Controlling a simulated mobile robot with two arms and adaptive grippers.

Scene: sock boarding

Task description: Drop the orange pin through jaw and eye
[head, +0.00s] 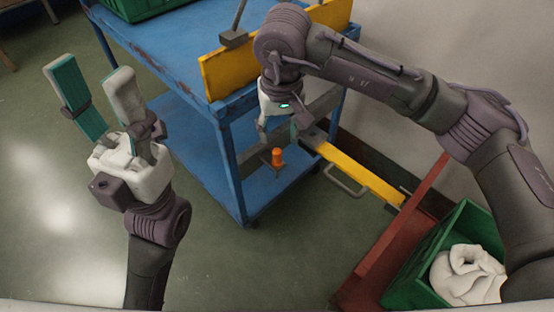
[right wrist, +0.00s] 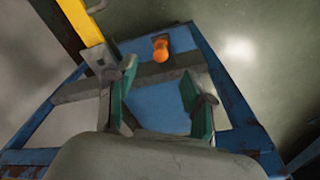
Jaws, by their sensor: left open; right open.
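The orange pin (head: 277,157) shows a rounded orange head beside a grey crossbar (head: 254,158) on the blue cart. It also shows in the right wrist view (right wrist: 160,49), beyond my fingers; its lower part is hidden. The yellow bar (head: 358,174) ends in a grey metal fitting (head: 312,137) close to the crossbar. I cannot tell which part is jaw or eye, or whether they line up. My right gripper (head: 281,130) is open and empty above the crossbar, apart from the pin. My left gripper (head: 96,97) is open and empty, pointing up, far left of the pin.
The blue cart (head: 228,165) has a yellow board (head: 222,75) along its upper edge. A red frame (head: 385,250) and a green crate (head: 408,280) holding white cloth stand at the lower right. The floor in front of the cart is clear.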

